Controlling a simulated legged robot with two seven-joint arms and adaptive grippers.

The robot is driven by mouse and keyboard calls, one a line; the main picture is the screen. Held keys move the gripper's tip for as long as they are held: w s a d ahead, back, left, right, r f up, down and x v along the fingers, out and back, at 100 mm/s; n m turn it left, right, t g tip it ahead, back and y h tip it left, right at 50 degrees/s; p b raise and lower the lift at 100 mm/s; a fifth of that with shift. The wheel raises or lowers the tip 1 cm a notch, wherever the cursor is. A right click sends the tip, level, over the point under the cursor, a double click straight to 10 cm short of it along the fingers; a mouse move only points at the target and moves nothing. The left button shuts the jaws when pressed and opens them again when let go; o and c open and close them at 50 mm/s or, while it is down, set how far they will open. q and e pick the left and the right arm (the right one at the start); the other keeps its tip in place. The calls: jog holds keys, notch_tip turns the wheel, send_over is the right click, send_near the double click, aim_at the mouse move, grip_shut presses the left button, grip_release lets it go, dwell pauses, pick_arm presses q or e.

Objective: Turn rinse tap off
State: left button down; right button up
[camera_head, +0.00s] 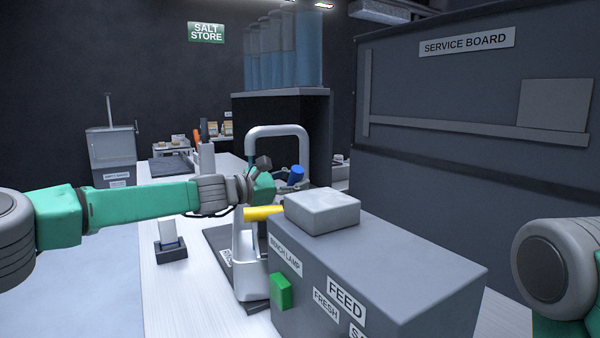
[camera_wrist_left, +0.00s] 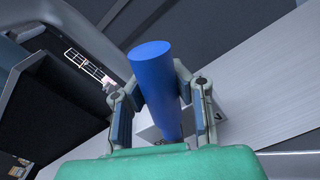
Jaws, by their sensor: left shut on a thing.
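A pale grey tap with an arched spout (camera_head: 278,131) rises from the bench behind the grey box. A blue cylindrical handle (camera_head: 296,173) is beside the arch, and a yellow lever (camera_head: 262,213) sticks out lower down. My left gripper (camera_head: 287,182) reaches in from the left at the tap, partly hidden by its own wrist. In the left wrist view the blue handle (camera_wrist_left: 153,75) stands between the fingers, and the gripper (camera_wrist_left: 160,90) is shut on it. The handle's lower end is partly hidden by the gripper. My right gripper is outside the view; only its arm shows.
A large grey box (camera_head: 400,275) labelled FEED, with a pale block (camera_head: 322,212) on top and a green switch (camera_head: 281,291), stands close in front. A small holder (camera_head: 170,249) sits on the white bench. The service board (camera_head: 465,100) walls off the right.

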pick_arm(q)
jog(key=n+p, duration=0.1)
jog(key=w+r+n+p, duration=0.1)
jog(key=p, duration=0.1)
jog(key=shift+a+r+p, duration=0.15)
jog(key=shift+a+p, duration=0.15)
jog(key=shift+a, duration=0.1)
jog(key=shift+w+a+n+p, duration=0.25)
jog(key=shift+w+n+p, duration=0.1)
jog(key=shift+n+p, duration=0.3)
jog(key=c, duration=1.8)
grip_release()
jog(key=shift+c, duration=0.2)
jog(key=o, duration=0.6)
jog(key=shift+s+a, duration=0.1)
jog(key=shift+a, duration=0.1)
jog(key=shift+c, duration=0.2)
jog(key=shift+s+a, duration=0.2)
jog(key=shift+a, duration=0.1)
jog(key=shift+w+f, duration=0.15)
jog(key=shift+f, duration=0.05)
jog(key=shift+a, duration=0.15)
